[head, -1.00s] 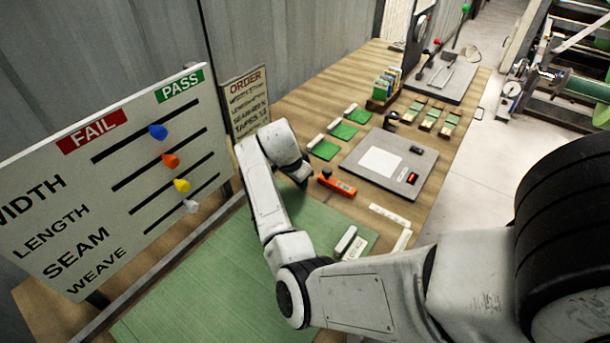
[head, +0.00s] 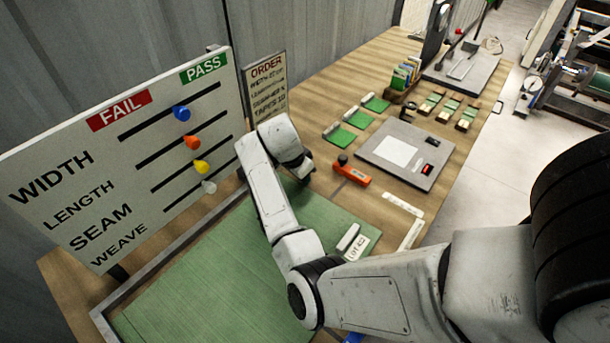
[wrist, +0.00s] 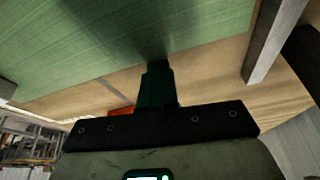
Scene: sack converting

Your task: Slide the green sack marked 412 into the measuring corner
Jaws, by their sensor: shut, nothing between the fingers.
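The green sack (head: 215,275) lies flat on the wooden table below my arm, with a white tag reading LOT and a partly legible number (head: 360,246) at its right edge. It fills the upper left of the wrist view (wrist: 120,35). A grey metal rail (head: 165,260) runs along the sack's left side, below the sign board; a rail also shows in the wrist view (wrist: 275,40). My gripper (wrist: 157,68) is shut and empty, its fingertips at or just over the sack's edge; I cannot tell if they touch. In the head view my wrist hides the fingers.
A WIDTH, LENGTH, SEAM, WEAVE board (head: 130,150) and an ORDER sign (head: 266,88) stand behind the sack. An orange tool (head: 351,172), a grey scale plate (head: 440,165) and green swatches (head: 341,138) lie beyond it. White strips (head: 403,205) lie right of the sack.

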